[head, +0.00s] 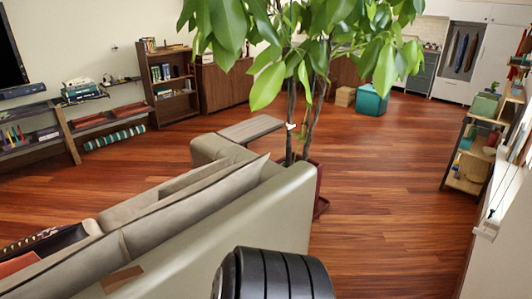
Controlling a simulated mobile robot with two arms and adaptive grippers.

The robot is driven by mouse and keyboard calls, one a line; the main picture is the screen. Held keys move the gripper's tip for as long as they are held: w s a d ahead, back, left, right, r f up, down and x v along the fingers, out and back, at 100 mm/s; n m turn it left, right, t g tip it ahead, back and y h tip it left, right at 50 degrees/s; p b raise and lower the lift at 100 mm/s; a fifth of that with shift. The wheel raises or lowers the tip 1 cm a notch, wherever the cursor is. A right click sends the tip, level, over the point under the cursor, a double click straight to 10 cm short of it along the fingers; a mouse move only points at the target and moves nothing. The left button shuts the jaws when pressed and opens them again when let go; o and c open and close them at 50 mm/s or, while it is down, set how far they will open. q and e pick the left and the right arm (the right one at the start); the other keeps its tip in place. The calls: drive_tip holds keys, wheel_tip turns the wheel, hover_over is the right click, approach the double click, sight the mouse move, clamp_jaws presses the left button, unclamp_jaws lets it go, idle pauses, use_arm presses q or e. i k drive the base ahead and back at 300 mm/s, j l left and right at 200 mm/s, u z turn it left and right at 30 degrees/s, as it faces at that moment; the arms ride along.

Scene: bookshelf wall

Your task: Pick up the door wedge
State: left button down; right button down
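I cannot make out a door wedge for certain in the head view. A small flat brown piece (122,278) lies on the back of the grey-green sofa (250,215), at the lower left. I cannot tell whether it is the wedge. Neither of my grippers shows in this view.
A tall leafy plant (312,100) in a dark red pot (319,190) stands behind the sofa and hides part of the room. Low shelves (92,122) line the left wall. A teal bin (371,99) stands far back. A shelf unit (465,172) stands right. The wooden floor (390,200) between is clear.

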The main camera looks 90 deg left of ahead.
sight(111, 284)
drive_tip(key=u, duration=4.05)
